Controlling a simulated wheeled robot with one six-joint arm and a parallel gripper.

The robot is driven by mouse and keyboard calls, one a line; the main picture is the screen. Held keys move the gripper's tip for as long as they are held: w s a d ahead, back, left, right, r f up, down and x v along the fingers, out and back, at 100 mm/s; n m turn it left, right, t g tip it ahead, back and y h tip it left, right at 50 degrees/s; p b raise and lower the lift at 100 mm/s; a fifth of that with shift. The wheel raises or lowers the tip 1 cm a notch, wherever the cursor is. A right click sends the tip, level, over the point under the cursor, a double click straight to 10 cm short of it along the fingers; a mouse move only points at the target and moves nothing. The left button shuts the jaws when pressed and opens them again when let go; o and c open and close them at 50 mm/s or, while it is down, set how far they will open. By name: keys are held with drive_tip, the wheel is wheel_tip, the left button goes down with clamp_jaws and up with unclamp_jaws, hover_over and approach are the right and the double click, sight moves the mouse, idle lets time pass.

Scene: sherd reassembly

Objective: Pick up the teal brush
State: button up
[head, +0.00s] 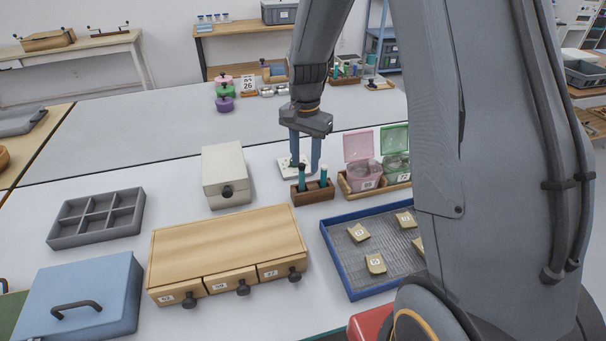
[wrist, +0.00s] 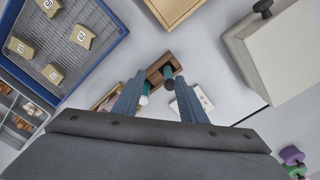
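My gripper (head: 305,167) points down above a small wooden holder (head: 313,196) in the head view, its two blue-grey fingers apart with nothing gripped. Two upright teal items stand in the holder. The left one, a teal brush (head: 302,180), has a dark top; the right one (head: 323,174) has a pale top. I cannot tell which is the task's brush. In the wrist view the fingers (wrist: 159,80) sit on either side of the dark-topped item (wrist: 168,78) and the pale-topped item (wrist: 147,90). The holder (wrist: 166,62) lies just beyond the fingertips.
Pink and green open-lidded boxes (head: 361,162) stand in a tray right of the holder. A white box (head: 226,172) is to the left. A wooden drawer unit (head: 228,245) and a blue tray (head: 345,285) with sherds lie in front. A white card-like item (head: 285,163) lies behind.

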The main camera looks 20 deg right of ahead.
drive_tip(key=w, duration=0.1)
drive_tip(key=w+m, duration=0.1)
drive_tip(key=shift+w+f+p, duration=0.3)
drive_tip(key=shift+f+p, duration=0.1)
drive_tip(key=p, duration=0.3)
hover_over(302, 191)
drive_tip(key=w, duration=0.1)
drive_tip(key=shift+d+f, duration=0.1)
drive_tip(key=shift+f, duration=3.75)
drive_tip(key=shift+c, duration=0.3)
clamp_jaws()
